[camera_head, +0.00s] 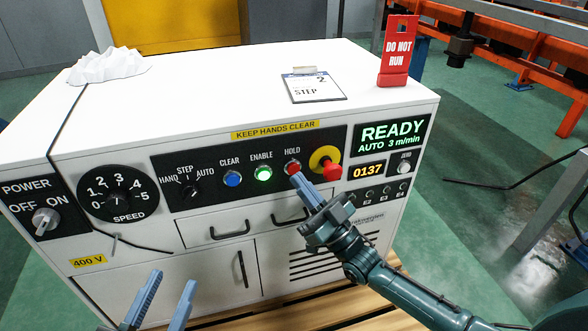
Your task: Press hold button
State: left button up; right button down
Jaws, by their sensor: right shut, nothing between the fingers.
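The red HOLD button (293,167) sits on the black control panel (215,178) of a white cabinet, under the label HOLD. My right gripper (299,180) is shut and empty. Its fingertips are at the lower edge of the HOLD button and overlap it in the picture; I cannot tell whether they touch it. My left gripper (166,303) is open and empty at the bottom left, low in front of the cabinet and away from the panel.
Left of HOLD are the lit green ENABLE button (263,173) and blue CLEAR button (232,178). A red emergency stop (330,169) is close on the right. The display (392,136) reads READY, AUTO 3 m/min. A red DO NOT RUN sign (397,52) stands on top.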

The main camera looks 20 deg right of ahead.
jog(key=shift+w, duration=0.15)
jog(key=shift+w, duration=0.3)
jog(key=shift+w+b, duration=0.35)
jog(key=shift+b, duration=0.1)
dwell(0.4)
dwell(0.4)
jog(key=shift+s+p, duration=0.55)
jog(key=shift+s, duration=0.25)
